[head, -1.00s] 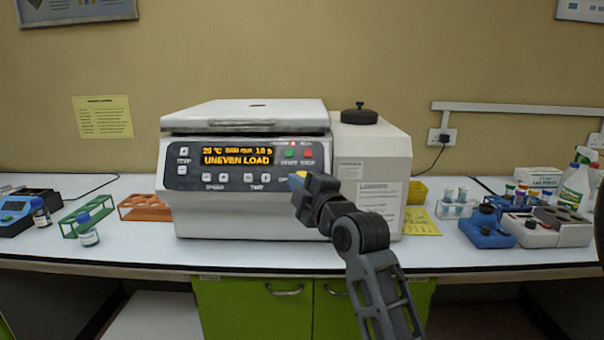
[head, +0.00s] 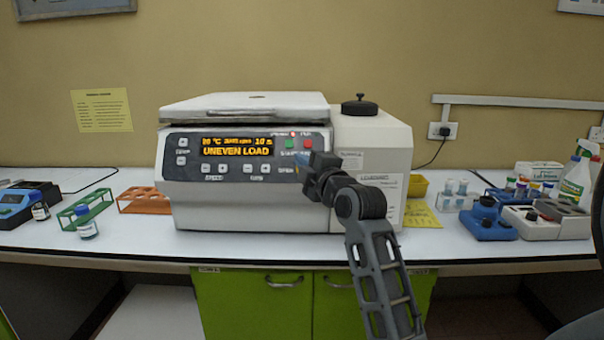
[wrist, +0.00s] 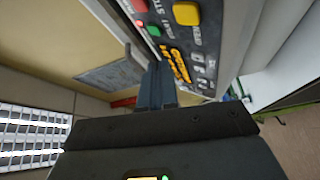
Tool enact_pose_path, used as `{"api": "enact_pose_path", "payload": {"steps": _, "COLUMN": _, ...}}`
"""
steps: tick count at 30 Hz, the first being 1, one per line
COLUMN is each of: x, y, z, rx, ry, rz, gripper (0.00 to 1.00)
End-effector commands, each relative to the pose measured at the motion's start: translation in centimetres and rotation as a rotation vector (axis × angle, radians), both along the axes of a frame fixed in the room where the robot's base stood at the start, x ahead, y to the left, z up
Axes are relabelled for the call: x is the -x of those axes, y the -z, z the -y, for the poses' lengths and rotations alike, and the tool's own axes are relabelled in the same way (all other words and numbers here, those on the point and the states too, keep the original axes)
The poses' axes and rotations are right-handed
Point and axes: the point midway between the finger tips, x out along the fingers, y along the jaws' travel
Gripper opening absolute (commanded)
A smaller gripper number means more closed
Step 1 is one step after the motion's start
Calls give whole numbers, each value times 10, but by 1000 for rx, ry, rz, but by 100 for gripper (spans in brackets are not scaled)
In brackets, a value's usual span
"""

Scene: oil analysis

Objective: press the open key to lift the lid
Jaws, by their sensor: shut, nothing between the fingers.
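The white centrifuge (head: 250,210) stands on the bench with its lid (head: 245,106) lying flat on top. Its screen (head: 236,146) reads "UNEVEN LOAD". The yellow open key (wrist: 186,13) shows at the top of the wrist view, beside the red and green buttons. In the head view my gripper and wrist hide the key; only its label shows. My gripper (wrist: 156,86) is shut and empty, its fingers pointing toward the front panel. In the head view the gripper (head: 302,160) is in front of the panel's right side, below the red button (head: 308,144). Contact cannot be told.
A green rack (head: 86,212) and an orange rack (head: 145,201) stand left of the centrifuge. A blue device (head: 488,222), tube holders and a spray bottle (head: 577,182) are at the right. The bench front between them is clear.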

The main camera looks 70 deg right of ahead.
Motion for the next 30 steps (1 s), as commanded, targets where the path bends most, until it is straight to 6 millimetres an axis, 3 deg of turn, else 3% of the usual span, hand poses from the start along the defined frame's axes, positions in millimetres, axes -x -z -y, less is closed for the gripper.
{"api": "enact_pose_path", "payload": {"steps": 6, "x": -9, "y": 19, "z": 22, "rx": 1, "ry": 0, "rz": 1, "gripper": 0}}
{"api": "enact_pose_path", "payload": {"steps": 12, "x": -14, "y": 24, "z": 33, "rx": 1, "ry": 0, "rz": 0, "gripper": 0}}
{"api": "enact_pose_path", "payload": {"steps": 30, "x": -15, "y": 25, "z": 36, "rx": 0, "ry": 0, "rz": 0, "gripper": 0}}
